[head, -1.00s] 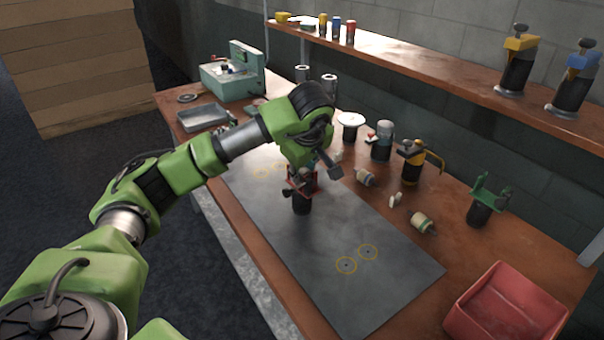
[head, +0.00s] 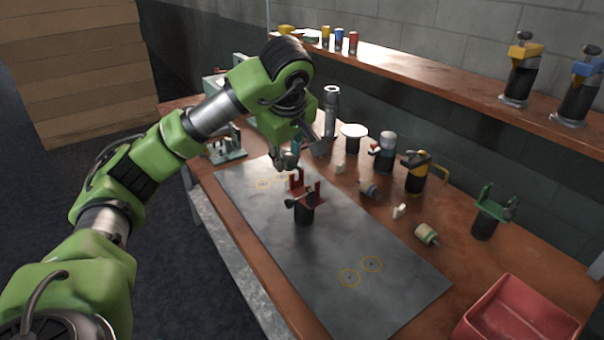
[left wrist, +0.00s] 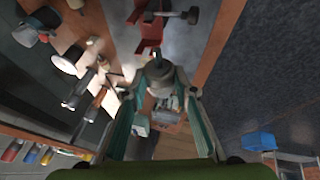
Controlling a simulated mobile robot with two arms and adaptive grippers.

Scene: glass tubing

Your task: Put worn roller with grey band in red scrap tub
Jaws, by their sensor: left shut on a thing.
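My left gripper (head: 286,160) is above the far part of the grey mat, just behind the red-forked stand (head: 303,203). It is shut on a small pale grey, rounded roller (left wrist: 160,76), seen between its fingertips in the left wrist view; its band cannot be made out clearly. The stand's red fork is empty and also shows in the wrist view (left wrist: 150,38). The red scrap tub (head: 520,318) is at the front right of the bench and looks empty; its near part is cut off by the frame. My right gripper is not in view.
A cream roller with a green band (head: 427,234) and a small bluish-grey part (head: 369,189) lie right of the mat (head: 330,265). A green-forked stand (head: 490,212) and yellow-handled tool (head: 418,172) stand behind. The mat's near half is clear.

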